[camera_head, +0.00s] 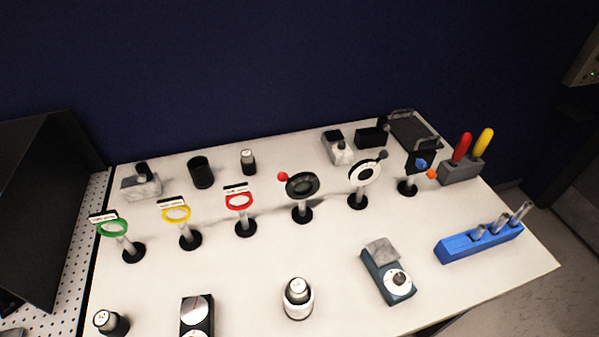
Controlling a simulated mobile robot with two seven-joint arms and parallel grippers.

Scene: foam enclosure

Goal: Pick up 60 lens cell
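No printed 60 is clearly readable, so I cannot tell which item is the 60 lens cell. A small black cylinder with a pale marked top (109,322) stands at the front left of the white table. A similar black-topped cylinder (297,291) sits in a white round holder at the front middle. Another small dark cylinder with a pale marked top (248,161) stands at the back, beside a plain black cup (201,172). Neither of my grippers is in view.
Green (112,229), yellow (176,214) and red (239,201) rings stand on posts across the white table (340,255). More post-mounted parts stand to their right. A blue rack (480,243) is at the right, and a dial box (388,275) at the front. A blue wall (270,70) rises behind.

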